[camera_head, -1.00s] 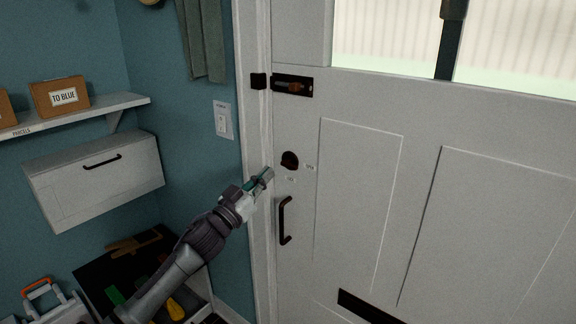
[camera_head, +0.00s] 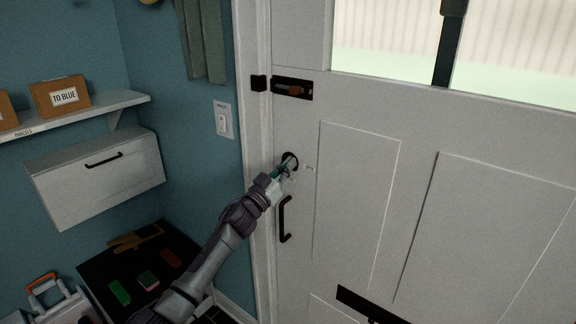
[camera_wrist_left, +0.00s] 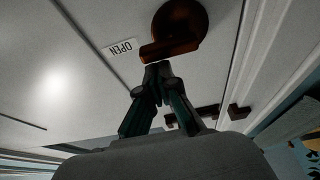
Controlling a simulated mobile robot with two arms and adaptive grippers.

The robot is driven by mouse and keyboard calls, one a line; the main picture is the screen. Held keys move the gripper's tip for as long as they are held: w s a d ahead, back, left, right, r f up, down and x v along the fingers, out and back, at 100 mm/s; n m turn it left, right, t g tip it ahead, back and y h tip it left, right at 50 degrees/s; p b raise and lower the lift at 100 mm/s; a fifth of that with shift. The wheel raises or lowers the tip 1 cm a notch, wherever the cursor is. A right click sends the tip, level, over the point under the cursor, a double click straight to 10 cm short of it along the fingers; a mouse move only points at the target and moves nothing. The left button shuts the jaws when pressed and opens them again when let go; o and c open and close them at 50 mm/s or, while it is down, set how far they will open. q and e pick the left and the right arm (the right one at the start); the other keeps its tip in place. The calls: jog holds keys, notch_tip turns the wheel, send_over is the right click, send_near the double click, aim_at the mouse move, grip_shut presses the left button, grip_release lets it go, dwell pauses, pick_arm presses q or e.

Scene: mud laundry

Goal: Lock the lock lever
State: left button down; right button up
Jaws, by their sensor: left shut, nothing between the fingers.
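The lock lever (camera_wrist_left: 170,47) is a brown bar on a round brown plate (camera_wrist_left: 183,20) on the white door (camera_head: 360,180). In the head view the round plate (camera_head: 290,158) is partly hidden behind my left gripper (camera_head: 288,165). In the left wrist view my left gripper (camera_wrist_left: 158,68) is shut with nothing between the fingers. Its tips are right at the lever's edge; I cannot tell whether they touch it. A label reading "OPEN" (camera_wrist_left: 121,47) is beside the plate. My right gripper is not in view.
A dark pull handle (camera_head: 285,220) is below the lock. A slide bolt (camera_head: 292,88) is above it, near the door frame (camera_head: 256,130). A shelf (camera_head: 75,113), a white cabinet (camera_head: 98,178) and a dark-topped unit (camera_head: 120,270) stand left. The space before the door's right side is clear.

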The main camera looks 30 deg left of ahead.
pick_arm(q)
jog(key=shift+d+f, duration=0.1)
jog(key=shift+d, duration=0.1)
